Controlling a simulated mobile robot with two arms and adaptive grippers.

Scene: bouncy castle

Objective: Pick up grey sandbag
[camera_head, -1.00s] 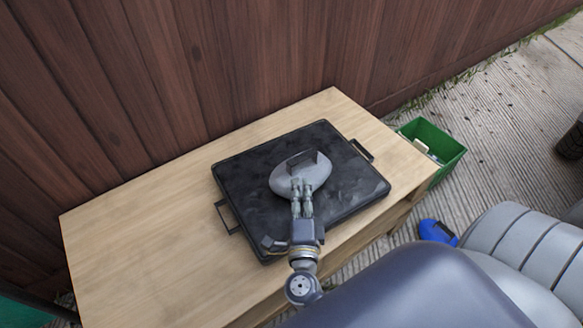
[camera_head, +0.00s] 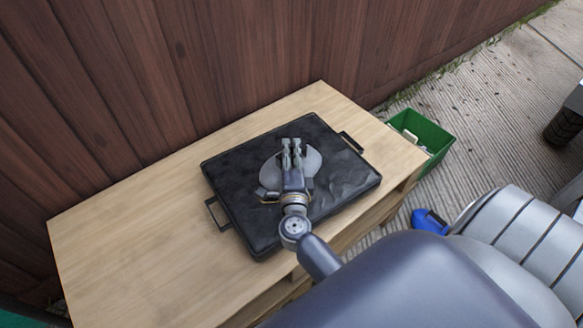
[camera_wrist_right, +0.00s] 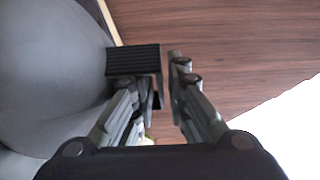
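The grey sandbag (camera_head: 312,162) lies on a black tray (camera_head: 237,222) on the wooden table; it fills the left of the right wrist view (camera_wrist_right: 45,75). My right gripper (camera_head: 291,143) reaches over the sandbag and hides its black handle in the head view. In the right wrist view the ribbed black handle (camera_wrist_right: 133,59) is at the fingertips, mostly over the left finger. The right gripper's fingers are parted, with a dark edge of the handle showing in the gap; a grip is not visible. My left gripper is out of view.
The wooden table (camera_head: 120,235) stands along a brown plank wall (camera_head: 150,70); its left part is bare. A green crate (camera_head: 430,134) stands past the table's right end. A blue object (camera_head: 428,220) and a grey ribbed shape (camera_head: 520,235) are at the right.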

